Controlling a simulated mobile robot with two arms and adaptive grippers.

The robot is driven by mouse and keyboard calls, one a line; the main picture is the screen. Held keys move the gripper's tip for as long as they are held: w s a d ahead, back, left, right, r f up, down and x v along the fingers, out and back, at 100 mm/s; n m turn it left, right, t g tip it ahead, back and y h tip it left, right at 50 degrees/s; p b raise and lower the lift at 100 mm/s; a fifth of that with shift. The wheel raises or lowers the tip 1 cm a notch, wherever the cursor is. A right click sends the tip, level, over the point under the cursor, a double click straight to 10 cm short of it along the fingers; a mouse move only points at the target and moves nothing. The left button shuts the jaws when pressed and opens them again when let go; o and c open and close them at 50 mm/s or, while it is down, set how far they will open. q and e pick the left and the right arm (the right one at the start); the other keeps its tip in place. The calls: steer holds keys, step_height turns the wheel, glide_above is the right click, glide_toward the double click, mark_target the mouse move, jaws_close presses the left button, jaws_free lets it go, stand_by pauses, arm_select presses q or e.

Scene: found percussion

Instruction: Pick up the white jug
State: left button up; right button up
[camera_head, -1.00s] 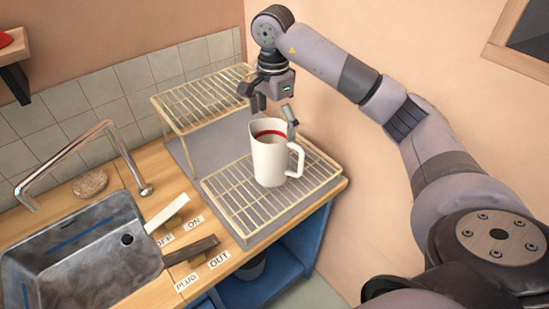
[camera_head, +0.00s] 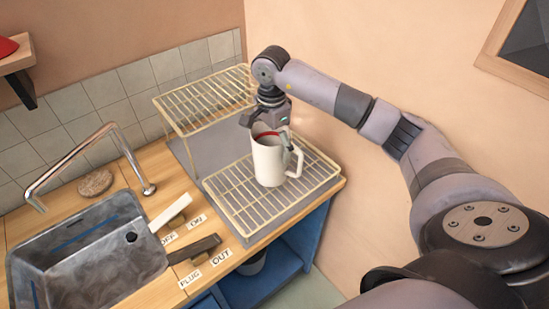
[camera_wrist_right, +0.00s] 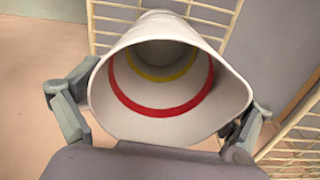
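The white jug (camera_head: 268,162) stands upright on the lower wire rack, with its handle to the right in the head view. In the right wrist view I look into the open mouth of the jug (camera_wrist_right: 160,85), which has a red ring and a yellow ring inside. My right gripper (camera_head: 267,130) is at the jug's rim from above, its fingers spread. In the right wrist view one finger of the gripper (camera_wrist_right: 158,112) is on each side of the jug; firm contact is not visible. My left gripper is out of view.
The lower rack (camera_head: 235,205) lies on a grey mat beside a raised rack (camera_head: 205,98). To the left are a metal sink (camera_head: 85,262), a tap (camera_head: 75,160), a round brown pad (camera_head: 95,183), and white and dark levers. A wall stands close behind on the right.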

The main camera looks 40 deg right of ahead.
steer(key=c, duration=1.5)
